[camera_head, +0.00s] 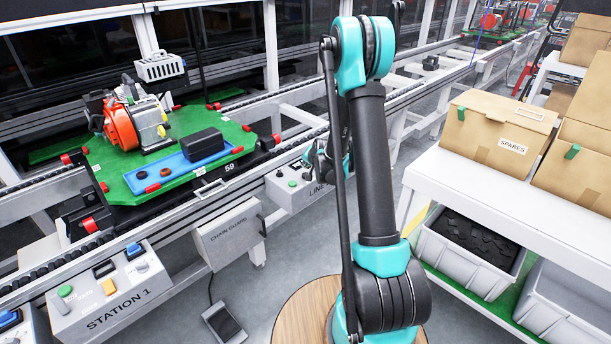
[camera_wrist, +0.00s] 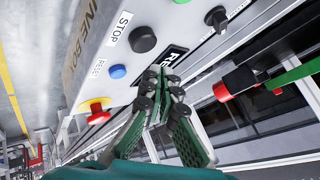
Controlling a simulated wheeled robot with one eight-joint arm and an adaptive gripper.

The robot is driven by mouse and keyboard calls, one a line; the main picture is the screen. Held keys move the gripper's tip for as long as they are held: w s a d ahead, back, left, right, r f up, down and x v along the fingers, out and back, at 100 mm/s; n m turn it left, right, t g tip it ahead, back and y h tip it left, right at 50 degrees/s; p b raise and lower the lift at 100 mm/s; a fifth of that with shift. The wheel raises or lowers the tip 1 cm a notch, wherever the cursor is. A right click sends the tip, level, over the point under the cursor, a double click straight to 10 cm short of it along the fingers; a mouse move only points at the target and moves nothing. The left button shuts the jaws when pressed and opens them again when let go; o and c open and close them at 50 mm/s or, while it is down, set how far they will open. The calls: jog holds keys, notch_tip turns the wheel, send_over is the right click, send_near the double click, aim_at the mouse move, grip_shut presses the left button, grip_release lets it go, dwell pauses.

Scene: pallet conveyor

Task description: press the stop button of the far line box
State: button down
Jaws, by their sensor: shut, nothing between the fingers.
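The line box (camera_head: 284,197) is a light grey panel on the conveyor's side, partly hidden by my arm in the head view. In the wrist view the line box (camera_wrist: 75,88) has a black button (camera_wrist: 142,39) beside the STOP label (camera_wrist: 118,28). A blue button (camera_wrist: 117,71) sits by RESET, and a red knob on yellow (camera_wrist: 97,110) is at the lower left. My gripper (camera_wrist: 165,82) is shut and empty, its tips by a dark display below and right of the black button. Contact cannot be told. In the head view my gripper (camera_head: 322,160) is by the box, mostly behind my arm.
A STATION 1 box (camera_head: 113,293) stands at the front left. A chain guard (camera_head: 228,235) hangs between the boxes. A green pallet (camera_head: 125,180) with a red and grey machine (camera_head: 130,122) rests on the conveyor. A shelf (camera_head: 425,185) with cartons stands at right.

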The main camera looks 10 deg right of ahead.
jog(key=shift+r, duration=1.8)
jog(key=shift+s+r, duration=0.2)
jog(key=shift+s, duration=0.15)
jog(key=s+d+r+n+g, duration=0.1)
jog(key=s+n, duration=0.1)
jog(key=s, duration=1.1)
jog(key=s+d+r+n+g+h, duration=0.1)
jog(key=s+n+g, duration=0.1)
jog(key=s, duration=1.1)
jog(key=s+d+r+n+g+h, duration=0.1)
jog(key=s+d+n, duration=0.1)
jog(key=s, duration=1.2)
jog(key=shift+r+n+g, duration=0.3)
jog(key=shift+r+g, duration=0.1)
jog(key=shift+a, duration=0.1)
